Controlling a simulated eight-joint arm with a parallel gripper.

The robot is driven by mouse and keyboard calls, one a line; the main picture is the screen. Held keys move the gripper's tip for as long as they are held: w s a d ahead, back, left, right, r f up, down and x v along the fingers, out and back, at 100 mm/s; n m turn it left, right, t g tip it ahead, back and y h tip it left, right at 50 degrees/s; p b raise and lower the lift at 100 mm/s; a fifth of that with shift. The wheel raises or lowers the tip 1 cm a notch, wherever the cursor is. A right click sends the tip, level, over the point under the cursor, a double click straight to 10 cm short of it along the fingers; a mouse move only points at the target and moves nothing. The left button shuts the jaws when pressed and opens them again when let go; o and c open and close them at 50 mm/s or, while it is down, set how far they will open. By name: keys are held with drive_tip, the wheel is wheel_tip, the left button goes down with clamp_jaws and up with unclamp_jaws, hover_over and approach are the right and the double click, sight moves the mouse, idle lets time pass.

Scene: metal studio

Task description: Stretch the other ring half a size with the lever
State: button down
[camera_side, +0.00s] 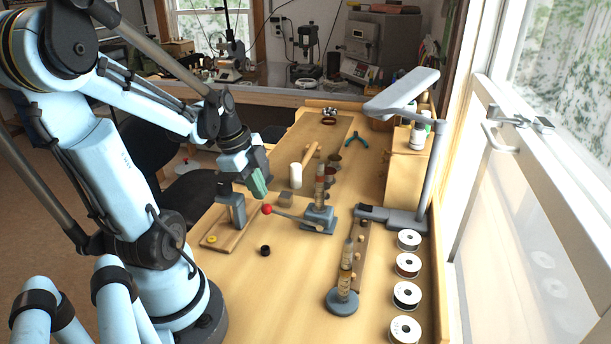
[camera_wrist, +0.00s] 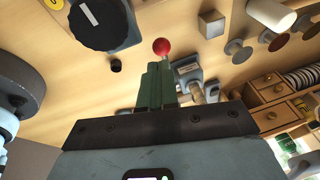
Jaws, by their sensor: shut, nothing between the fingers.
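The ring stretcher (camera_side: 318,220) stands mid-bench on a grey base with an upright brownish post. Its lever (camera_side: 292,215) reaches left and ends in a red ball (camera_side: 267,209). My gripper (camera_side: 259,185) has green fingers, shut and empty, just above and slightly left of the red ball. In the wrist view the ball (camera_wrist: 161,46) shows just beyond the fingertips (camera_wrist: 158,70), and the stretcher (camera_wrist: 190,72) is partly hidden behind the fingers. I cannot make out a ring on the stretcher. A yellow round piece (camera_side: 212,239) lies on a wooden board, left; I cannot tell if it is a ring.
A small black cylinder (camera_side: 265,250) sits in front. A graduated mandrel on a round base (camera_side: 342,301) stands front right, by several spools (camera_side: 407,265). The front-left bench is clear.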

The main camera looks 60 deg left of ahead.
sight(273, 210)
drive_tip(key=c, duration=1.8)
unclamp_jaws()
drive_tip(key=s+a+r, duration=0.1)
drive_tip(key=r, duration=0.1)
drive_tip(key=s+a+r, duration=0.1)
drive_tip(key=s+r, duration=0.1)
drive_tip(key=r, duration=0.1)
drive_tip(key=s+a+r, duration=0.1)
drive_tip(key=s+r, duration=0.1)
drive_tip(key=r, duration=0.1)
drive_tip(key=shift+r, duration=0.15)
drive_tip(key=shift+o, duration=1)
drive_tip(key=o, duration=0.7)
drive_tip(key=f, duration=0.1)
drive_tip(key=w+d+f, duration=0.1)
drive_tip(key=w+t, duration=0.1)
drive_tip(key=shift+w+d+f+h, duration=0.15)
drive_tip(key=shift+d+f+h, duration=0.1)
drive_tip(key=shift+f+h, duration=0.15)
drive_tip(key=shift+n, duration=0.3)
drive_tip(key=shift+w+x, duration=0.15)
drive_tip(key=shift+x, duration=3)
drive_tip(key=shift+w+x, duration=0.15)
drive_tip(key=shift+x, duration=3)
drive_tip(key=shift+d+r, duration=0.1)
drive_tip(key=shift+d, duration=0.1)
drive_tip(key=shift+c, duration=0.5)
clamp_jaws()
